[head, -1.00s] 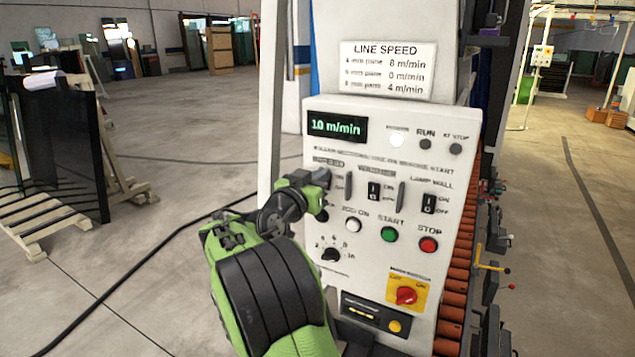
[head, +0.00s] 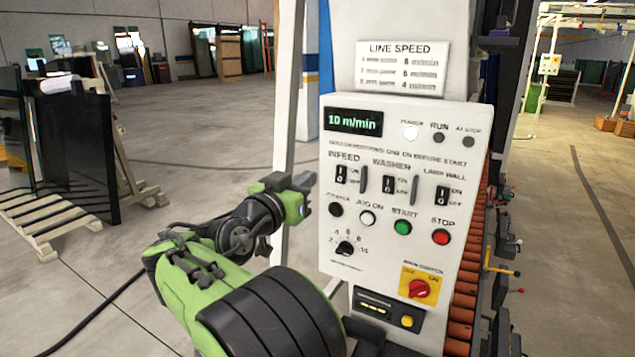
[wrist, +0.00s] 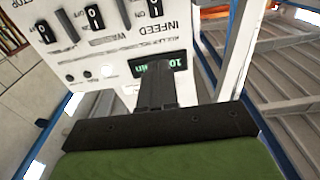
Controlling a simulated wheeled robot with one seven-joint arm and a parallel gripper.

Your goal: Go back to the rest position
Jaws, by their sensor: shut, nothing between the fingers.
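My gripper (head: 304,182) is shut and empty at the end of my green and black arm. In the head view it hangs just left of the white control panel (head: 388,262), apart from the panel face. In the wrist view my gripper (wrist: 157,82) shows as dark fingers closed together, with the panel's display and INFEED switch beyond them. The panel's display (head: 353,121) reads 10 m/min and the POWER lamp (head: 411,133) is lit white. The INFEED switch (head: 341,174) now shows unobstructed.
A LINE SPEED sign (head: 402,68) is fixed above the panel. Orange rollers (head: 463,300) run along the right side. A rack with dark glass (head: 78,155) stands at the left on a pale wooden frame. The floor (head: 200,120) between is open.

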